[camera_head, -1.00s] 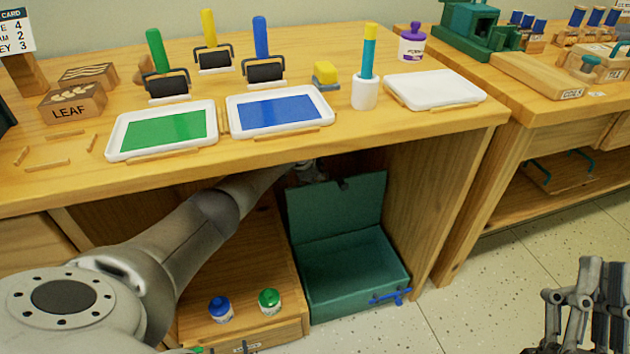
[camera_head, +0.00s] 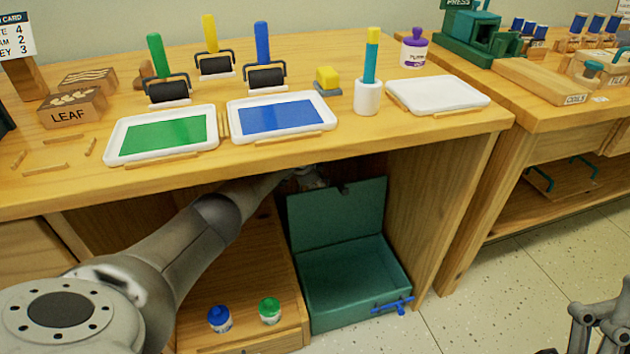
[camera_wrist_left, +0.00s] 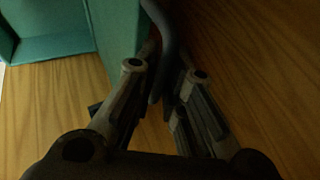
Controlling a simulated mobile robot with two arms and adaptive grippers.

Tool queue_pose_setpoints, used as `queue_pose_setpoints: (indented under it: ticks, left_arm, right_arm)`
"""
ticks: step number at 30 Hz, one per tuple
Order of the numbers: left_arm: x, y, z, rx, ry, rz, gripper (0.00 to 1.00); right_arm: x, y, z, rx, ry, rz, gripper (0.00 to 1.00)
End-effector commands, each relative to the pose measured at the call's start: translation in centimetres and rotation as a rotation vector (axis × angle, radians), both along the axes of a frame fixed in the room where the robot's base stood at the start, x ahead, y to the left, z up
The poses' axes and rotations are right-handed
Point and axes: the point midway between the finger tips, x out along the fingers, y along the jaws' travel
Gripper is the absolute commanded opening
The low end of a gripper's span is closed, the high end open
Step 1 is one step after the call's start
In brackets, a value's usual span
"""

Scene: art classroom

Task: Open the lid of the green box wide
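The green box (camera_head: 357,305) stands in the open space under the table in the head view, its inside empty. Its lid (camera_head: 338,215) stands up at the back, swung open to about upright, with a small notch at its top edge. My left gripper (camera_head: 308,178) is at the lid's upper left edge, mostly hidden under the tabletop. In the left wrist view, its fingers (camera_wrist_left: 164,72) are beside a teal panel edge (camera_wrist_left: 118,25), with a dark curved strip between them. Whether they grip anything is unclear. My right gripper (camera_head: 598,318) is at the lower right, partly cut off, away from the box.
A blue latch-like bar (camera_head: 392,306) is at the box's front. Blue (camera_head: 220,319) and green (camera_head: 269,310) jars stand on a wooden surface left of it. The tabletop (camera_head: 300,160) overhangs my left arm, and a wooden side panel (camera_head: 450,210) bounds the right.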

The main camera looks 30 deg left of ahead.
Motion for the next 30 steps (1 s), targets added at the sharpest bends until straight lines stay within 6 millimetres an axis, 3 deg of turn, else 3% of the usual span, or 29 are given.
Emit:
queue_pose_setpoints:
  ticks: [3, 17, 30]
  left_arm:
    - [-0.1, -0.1, -0.2, -0.003, 0.003, 0.001, 0.3]
    - [-0.3, 0.0, -0.1, -0.004, 0.005, 0.003, 0.3]
    - [-2.1, -0.2, 3.1, -0.003, 0.0, 0.002, 0.3]
  right_arm:
    - [0.0, 0.0, 0.0, 0.0, 0.0, 0.0, 0.0]
    - [0.1, 0.0, 0.0, 0.0, 0.002, -0.001, 0.0]
    - [0.0, 0.0, 0.0, -0.001, 0.002, -0.001, 0.0]
